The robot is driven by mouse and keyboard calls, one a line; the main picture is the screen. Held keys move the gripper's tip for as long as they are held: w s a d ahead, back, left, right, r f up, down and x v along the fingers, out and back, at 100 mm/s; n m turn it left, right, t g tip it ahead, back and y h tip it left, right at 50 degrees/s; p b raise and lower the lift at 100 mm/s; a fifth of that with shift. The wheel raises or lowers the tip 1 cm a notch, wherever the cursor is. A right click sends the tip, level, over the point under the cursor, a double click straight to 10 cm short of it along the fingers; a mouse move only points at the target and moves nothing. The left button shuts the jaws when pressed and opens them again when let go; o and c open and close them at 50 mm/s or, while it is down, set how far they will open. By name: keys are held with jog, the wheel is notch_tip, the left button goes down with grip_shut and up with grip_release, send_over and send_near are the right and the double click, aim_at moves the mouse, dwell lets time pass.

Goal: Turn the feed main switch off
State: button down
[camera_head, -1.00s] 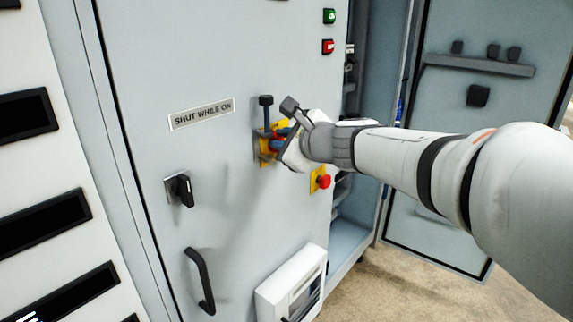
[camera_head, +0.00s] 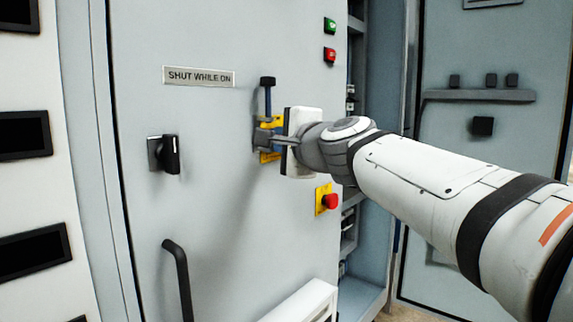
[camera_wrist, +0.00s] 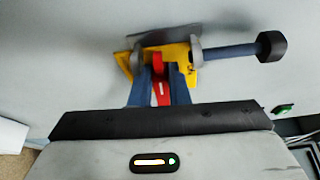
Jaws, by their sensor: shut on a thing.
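The switch on the grey cabinet door has a yellow plate (camera_head: 272,122), which also shows in the wrist view (camera_wrist: 122,62). A blue-grey rod with a black knob (camera_head: 267,82) stands upright from it in the head view; in the wrist view the rod (camera_wrist: 232,50) points right. A red piece (camera_wrist: 158,66) sits at the middle of the plate. My gripper (camera_head: 268,140) is at the plate, just below the rod. In the wrist view my gripper (camera_wrist: 160,88) is shut on the red piece, between its two fingers. My gripper hides part of the plate in the head view.
A red push button (camera_head: 330,201) on yellow sits just below my wrist. A black rotary knob (camera_head: 170,154) and a black door handle (camera_head: 178,275) are to the left. A white box (camera_head: 308,302) juts out below. An open compartment lies right.

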jog(key=shift+a+f+n+b, duration=0.1)
jog(key=shift+f+n+b, duration=0.2)
jog(key=shift+n+b, duration=0.6)
jog(key=shift+m, duration=0.3)
jog(key=c, duration=1.4)
grip_release()
jog(key=shift+r, duration=0.1)
